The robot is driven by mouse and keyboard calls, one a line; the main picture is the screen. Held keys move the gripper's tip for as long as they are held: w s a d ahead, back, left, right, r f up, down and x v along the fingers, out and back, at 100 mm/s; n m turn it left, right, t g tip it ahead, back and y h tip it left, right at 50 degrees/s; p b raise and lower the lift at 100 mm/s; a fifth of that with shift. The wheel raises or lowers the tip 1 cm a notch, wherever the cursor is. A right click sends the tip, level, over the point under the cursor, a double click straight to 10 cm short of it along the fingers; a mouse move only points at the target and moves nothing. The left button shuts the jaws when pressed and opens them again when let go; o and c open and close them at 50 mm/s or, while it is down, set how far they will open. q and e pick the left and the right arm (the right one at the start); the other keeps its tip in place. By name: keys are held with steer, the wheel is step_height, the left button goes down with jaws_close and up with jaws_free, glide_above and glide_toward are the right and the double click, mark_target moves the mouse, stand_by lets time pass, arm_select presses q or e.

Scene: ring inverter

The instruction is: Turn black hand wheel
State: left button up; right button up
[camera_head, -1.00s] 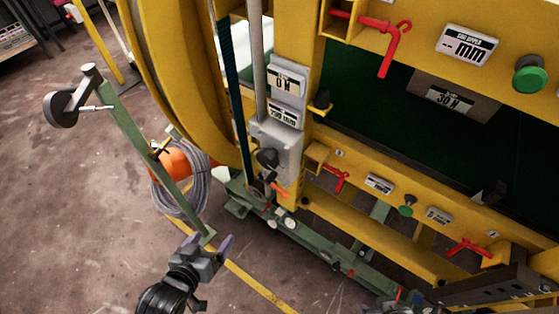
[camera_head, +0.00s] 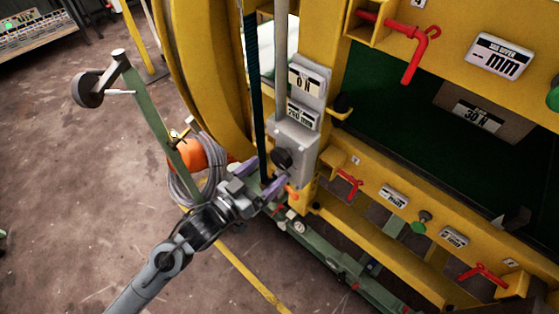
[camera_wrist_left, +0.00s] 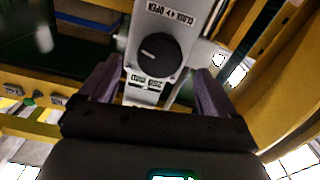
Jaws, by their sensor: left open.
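A round black knob, the hand wheel (camera_head: 281,158), sits on the front of a grey box (camera_head: 300,138) on the yellow frame. In the left wrist view the black hand wheel (camera_wrist_left: 159,55) has a white mark and lies beyond and between the fingers, on a grey panel labelled CLOSE and OPEN. My left gripper (camera_head: 262,177) is open, with purple fingers, just below and left of the wheel in the head view. The fingers (camera_wrist_left: 157,86) do not appear to touch it. My right gripper is not in view.
A green post (camera_head: 150,125) with a dark round wheel (camera_head: 87,89) stands at left, near an orange reel with grey cable (camera_head: 199,170). Red handles (camera_head: 421,54) and green knobs line the yellow frame at right. Open floor lies at left.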

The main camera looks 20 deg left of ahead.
mark_target(277, 161)
arm_select(q)
steer(key=shift+b+x, duration=0.3)
steer(key=shift+x, duration=2.55)
steer(key=c, duration=1)
steer(key=m+p, duration=0.2)
steer(key=shift+r+m, duration=0.15)
steer(key=shift+m, duration=0.15)
steer(key=m+p, duration=0.1)
steer(key=m, duration=0.1)
steer(key=shift+m+p, duration=0.35)
steer(key=shift+m, duration=0.05)
steer(key=m+p, duration=0.2)
steer(key=m, duration=0.2)
steer(key=shift+a+m+p, duration=0.1)
steer(key=shift+m+p, duration=0.4)
steer(key=shift+m, duration=0.8)
